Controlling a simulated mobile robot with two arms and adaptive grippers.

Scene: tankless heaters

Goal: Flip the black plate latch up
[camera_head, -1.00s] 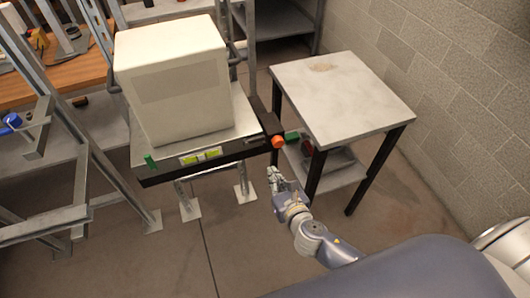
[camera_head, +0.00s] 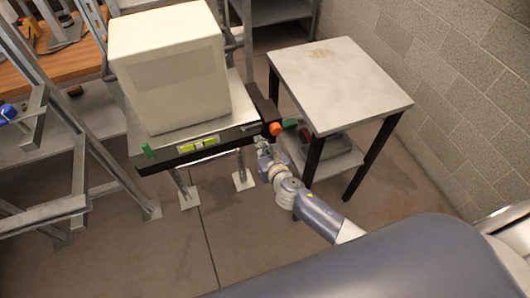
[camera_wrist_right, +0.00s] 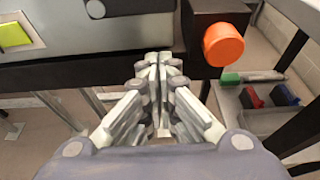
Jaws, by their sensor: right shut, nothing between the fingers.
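A black plate (camera_head: 215,147) runs along the front edge of the platform under the white box. I cannot tell for certain which part is the latch. My right gripper (camera_head: 265,148) is shut and empty, just below and in front of the plate's right end. In the wrist view its fingertips (camera_wrist_right: 158,62) overlap the black plate's edge (camera_wrist_right: 70,73); contact cannot be told. My left gripper is not in view.
An orange knob (camera_head: 275,129) on a black block (camera_head: 265,106) is close to the right gripper. A white box (camera_head: 175,75) stands on the platform. A table (camera_head: 340,85) stands at the right.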

